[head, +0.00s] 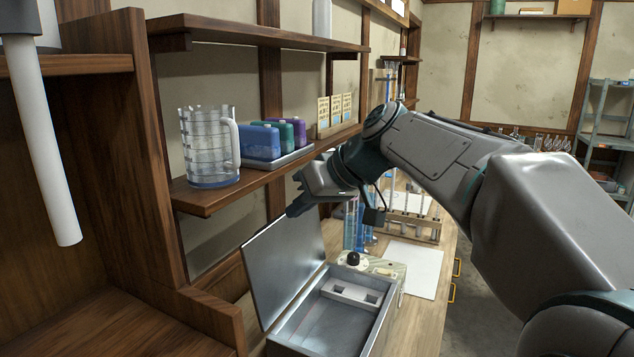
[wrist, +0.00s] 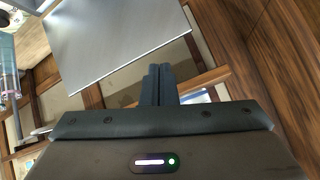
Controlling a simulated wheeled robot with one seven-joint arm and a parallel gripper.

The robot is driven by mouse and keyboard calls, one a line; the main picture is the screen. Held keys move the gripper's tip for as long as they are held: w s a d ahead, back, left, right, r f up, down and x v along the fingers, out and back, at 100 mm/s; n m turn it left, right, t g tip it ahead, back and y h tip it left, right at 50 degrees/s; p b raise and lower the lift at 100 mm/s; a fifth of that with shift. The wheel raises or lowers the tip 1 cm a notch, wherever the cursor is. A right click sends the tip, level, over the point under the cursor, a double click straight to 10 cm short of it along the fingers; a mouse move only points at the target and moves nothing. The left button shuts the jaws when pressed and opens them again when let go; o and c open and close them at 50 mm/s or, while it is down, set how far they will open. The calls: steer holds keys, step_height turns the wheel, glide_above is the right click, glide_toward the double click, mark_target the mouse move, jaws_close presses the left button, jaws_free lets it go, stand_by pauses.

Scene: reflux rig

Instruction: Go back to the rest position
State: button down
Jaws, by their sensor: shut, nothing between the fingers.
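My gripper (head: 300,203) is in the middle of the head view, in front of the shelf and above the open metal box. It points to the left. In the wrist view the two dark fingers of my gripper (wrist: 158,72) lie together, with nothing between them. The open metal box (head: 285,343) stands below on the bench. Its raised lid (head: 283,262) leans up on the left side, and the lid also fills the upper part of the wrist view (wrist: 115,40). A white slotted block (head: 352,294) lies inside the box.
The wooden shelf (head: 207,200) beside my gripper bears a glass jug (head: 208,150) and blue, green and purple containers (head: 259,142). Blue-filled cylinders (head: 350,225), a test tube rack (head: 410,225) and a white sheet (head: 412,268) are on the bench. The floor at right is clear.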

steer(key=s+d+f+m+h, duration=0.4)
steer(key=s+d+f, duration=0.5)
steer(key=s+f, duration=0.1)
steer(key=s+d+f+m+g+h, duration=0.1)
steer(key=s+d+f+m+h, duration=0.3)
steer(key=s+d+f, duration=0.5)
step_height(320, 180, down, 5)
steer(key=shift+s+d+r, duration=0.15)
steer(key=shift+s+r, duration=0.05)
steer(key=shift+s, duration=1)
